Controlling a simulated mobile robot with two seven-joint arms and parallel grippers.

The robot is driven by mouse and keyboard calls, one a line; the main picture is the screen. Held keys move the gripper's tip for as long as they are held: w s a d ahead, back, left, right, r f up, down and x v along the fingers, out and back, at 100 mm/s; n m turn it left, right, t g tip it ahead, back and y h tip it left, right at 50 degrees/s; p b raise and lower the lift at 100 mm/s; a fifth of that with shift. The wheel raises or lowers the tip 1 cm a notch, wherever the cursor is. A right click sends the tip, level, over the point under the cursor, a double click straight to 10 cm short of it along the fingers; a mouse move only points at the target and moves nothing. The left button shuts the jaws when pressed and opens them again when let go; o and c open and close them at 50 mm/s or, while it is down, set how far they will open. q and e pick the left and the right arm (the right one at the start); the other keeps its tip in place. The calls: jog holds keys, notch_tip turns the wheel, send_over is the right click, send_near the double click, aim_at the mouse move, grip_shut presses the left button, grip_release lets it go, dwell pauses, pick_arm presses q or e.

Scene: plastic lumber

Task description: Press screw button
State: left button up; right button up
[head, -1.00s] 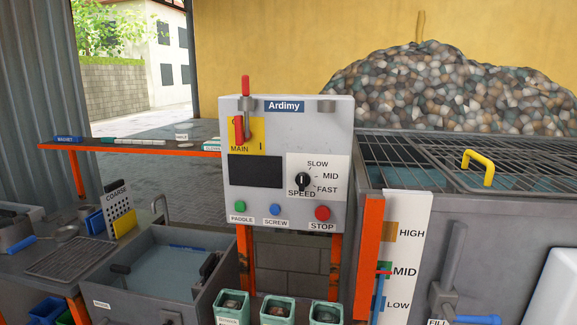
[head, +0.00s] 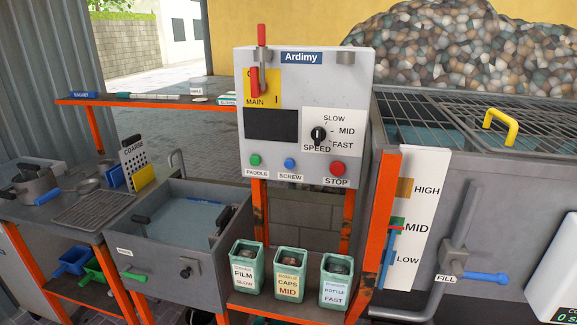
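The blue screw button (head: 290,163) sits on the lower part of the grey control box (head: 305,95), above a white label reading SCREW. The green paddle button (head: 255,160) is to its left and the red stop button (head: 337,168) to its right. A red-handled main lever (head: 255,80) is at the upper left of the box. The black speed knob (head: 318,135) is at the right, and the display (head: 271,125) is dark. Neither of my grippers shows in the head view.
Three green bins (head: 290,272) stand on a low shelf under the box. A grey sink (head: 180,235) is at the left. An orange post (head: 378,235) with a level gauge (head: 415,215) and a grated tank (head: 440,110) are at the right. Space before the box looks clear.

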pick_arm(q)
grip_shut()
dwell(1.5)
